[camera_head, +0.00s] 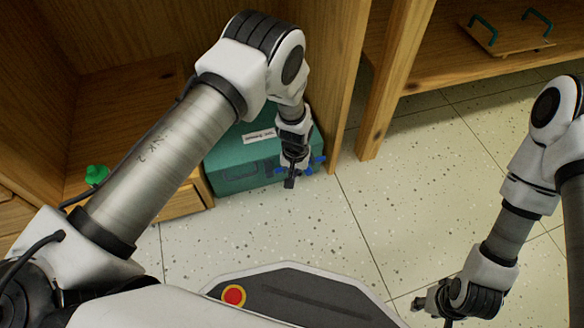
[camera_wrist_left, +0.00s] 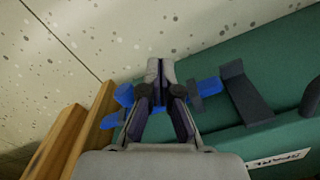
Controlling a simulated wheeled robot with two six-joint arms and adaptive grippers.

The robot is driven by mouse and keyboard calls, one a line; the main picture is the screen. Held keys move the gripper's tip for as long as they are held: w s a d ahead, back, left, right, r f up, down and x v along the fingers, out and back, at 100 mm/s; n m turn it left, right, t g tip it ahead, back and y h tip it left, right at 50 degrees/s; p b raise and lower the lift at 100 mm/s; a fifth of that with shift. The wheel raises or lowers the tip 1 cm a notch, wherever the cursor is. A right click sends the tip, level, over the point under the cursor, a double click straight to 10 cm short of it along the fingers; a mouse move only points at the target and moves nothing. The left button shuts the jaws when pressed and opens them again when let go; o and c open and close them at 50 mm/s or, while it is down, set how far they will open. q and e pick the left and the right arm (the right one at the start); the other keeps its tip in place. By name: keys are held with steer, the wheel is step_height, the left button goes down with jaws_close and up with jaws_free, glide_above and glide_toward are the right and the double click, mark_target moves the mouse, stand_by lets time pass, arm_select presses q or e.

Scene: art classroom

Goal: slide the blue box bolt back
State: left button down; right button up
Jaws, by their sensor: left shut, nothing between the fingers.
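The teal box (camera_head: 232,172) with a white label stands on the floor by the wooden cabinet. Its blue bolt (camera_head: 317,161) shows on the front near the right end, partly behind my left gripper (camera_head: 290,183). In the left wrist view the blue bolt (camera_wrist_left: 207,87) shows on both sides of the left gripper (camera_wrist_left: 160,68). The fingers are shut with nothing between them and overlap the bolt in view; whether they touch it I cannot tell. My right gripper (camera_head: 425,307) hangs low at the lower right, away from the box; its fingers are too small to judge.
A dark handle-like bracket (camera_wrist_left: 246,94) sits on the teal box beside the bolt. A wooden post (camera_head: 393,90) stands right of the box. A green-capped item (camera_head: 96,174) is in the cabinet at left. Speckled floor (camera_head: 350,215) in front is clear.

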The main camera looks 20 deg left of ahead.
step_height(320, 180, up, 7)
steer(key=p, duration=0.6)
steer(key=shift+s+f, duration=0.2)
steer(key=shift+s, duration=0.15)
steer(key=shift+a, duration=0.1)
